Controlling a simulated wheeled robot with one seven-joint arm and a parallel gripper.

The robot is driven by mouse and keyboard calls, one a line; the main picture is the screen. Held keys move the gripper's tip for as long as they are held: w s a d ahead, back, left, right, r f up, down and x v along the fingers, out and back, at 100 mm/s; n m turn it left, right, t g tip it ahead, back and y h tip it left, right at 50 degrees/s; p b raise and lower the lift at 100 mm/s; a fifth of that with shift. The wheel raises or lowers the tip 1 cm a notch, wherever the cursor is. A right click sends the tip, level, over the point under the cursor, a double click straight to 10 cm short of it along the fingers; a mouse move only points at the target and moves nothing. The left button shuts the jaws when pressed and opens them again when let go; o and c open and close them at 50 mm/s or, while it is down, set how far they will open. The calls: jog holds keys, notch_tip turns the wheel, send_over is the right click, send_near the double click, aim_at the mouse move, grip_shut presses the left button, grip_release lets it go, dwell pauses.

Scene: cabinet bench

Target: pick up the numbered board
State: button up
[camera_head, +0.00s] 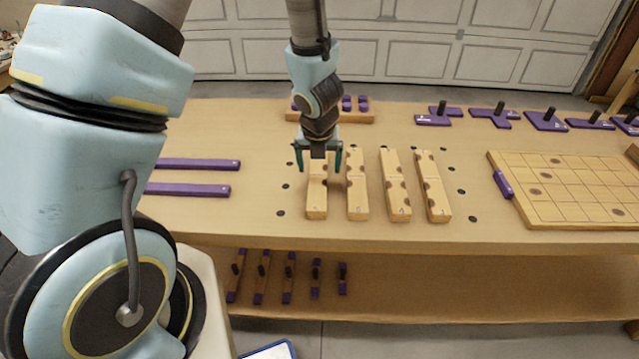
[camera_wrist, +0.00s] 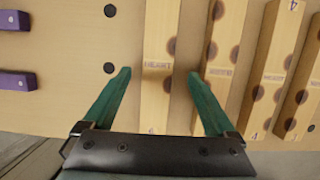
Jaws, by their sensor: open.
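Several long light-wood boards with dark round spots lie in a row on the bench: the leftmost board (camera_head: 316,203), a second board (camera_head: 357,198), a third board (camera_head: 398,200) and a fourth board (camera_head: 434,200). Small printed marks show on them. My gripper (camera_head: 318,168) is open above the leftmost board, its two teal fingers on either side of it. In the wrist view, my gripper (camera_wrist: 158,82) straddles that same board (camera_wrist: 157,105), which bears a printed word. It holds nothing. Whether the fingers reach down beside the board is unclear.
Two purple bars (camera_head: 190,190) lie to the left. A gridded wooden panel (camera_head: 570,190) lies at the right, and purple pieces with black knobs (camera_head: 545,120) stand at the back right. A wooden block with purple pegs (camera_head: 355,115) stands behind. Handled pieces (camera_head: 288,278) sit on the lower shelf.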

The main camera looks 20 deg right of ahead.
aim_at(318, 175)
jog(key=x, duration=0.4)
jog(key=shift+w+a+b, duration=0.1)
jog(key=shift+b, duration=0.3)
jog(key=shift+c, duration=0.3)
grip_shut()
